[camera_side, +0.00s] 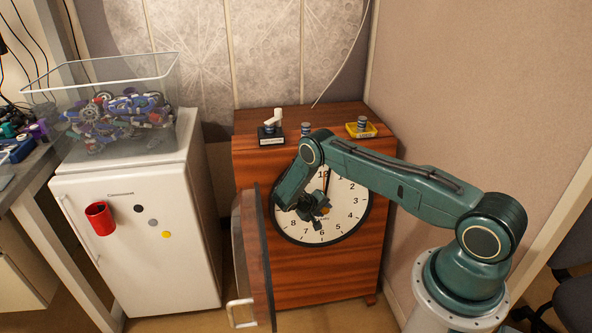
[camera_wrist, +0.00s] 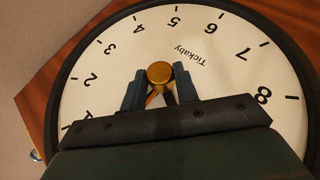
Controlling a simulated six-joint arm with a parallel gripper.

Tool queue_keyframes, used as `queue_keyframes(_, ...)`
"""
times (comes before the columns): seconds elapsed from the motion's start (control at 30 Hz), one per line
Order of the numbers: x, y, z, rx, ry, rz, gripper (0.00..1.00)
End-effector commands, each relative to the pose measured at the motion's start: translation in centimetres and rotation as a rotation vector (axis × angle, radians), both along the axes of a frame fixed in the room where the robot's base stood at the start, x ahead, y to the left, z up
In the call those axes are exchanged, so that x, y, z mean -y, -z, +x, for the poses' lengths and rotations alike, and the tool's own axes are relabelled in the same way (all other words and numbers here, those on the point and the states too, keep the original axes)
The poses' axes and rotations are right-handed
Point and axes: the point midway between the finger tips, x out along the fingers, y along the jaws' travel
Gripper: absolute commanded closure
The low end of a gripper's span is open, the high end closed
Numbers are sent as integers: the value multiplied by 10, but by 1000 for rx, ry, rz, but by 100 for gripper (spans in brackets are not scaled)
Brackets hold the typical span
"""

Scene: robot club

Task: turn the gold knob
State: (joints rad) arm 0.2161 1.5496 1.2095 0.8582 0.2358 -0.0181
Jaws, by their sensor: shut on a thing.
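The gold knob (camera_wrist: 159,73) sits at the centre of a white clock face (camera_wrist: 205,28) in the wrist view. My gripper (camera_wrist: 159,78) has its two fingers on either side of the knob and is shut on it. In the side view the clock face (camera_side: 346,203) is on the front of a wooden cabinet, and my gripper (camera_side: 322,208) reaches its middle from the left. A small part of the gold knob (camera_side: 326,210) shows there between the fingers.
The wooden cabinet (camera_side: 330,277) has an open door (camera_side: 252,260) at its left. Small items, including a yellow-based one (camera_side: 361,129), stand on top. A white fridge (camera_side: 150,254) with a red cup (camera_side: 100,217) and a clear bin of parts (camera_side: 118,116) stands left.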

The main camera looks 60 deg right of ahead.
Motion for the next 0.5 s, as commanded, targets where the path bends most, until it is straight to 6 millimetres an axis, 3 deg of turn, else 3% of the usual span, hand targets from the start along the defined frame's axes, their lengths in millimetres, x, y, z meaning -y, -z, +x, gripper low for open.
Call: queue_keyframes(0.5,-2,4,1,-162,-34,-160,93)
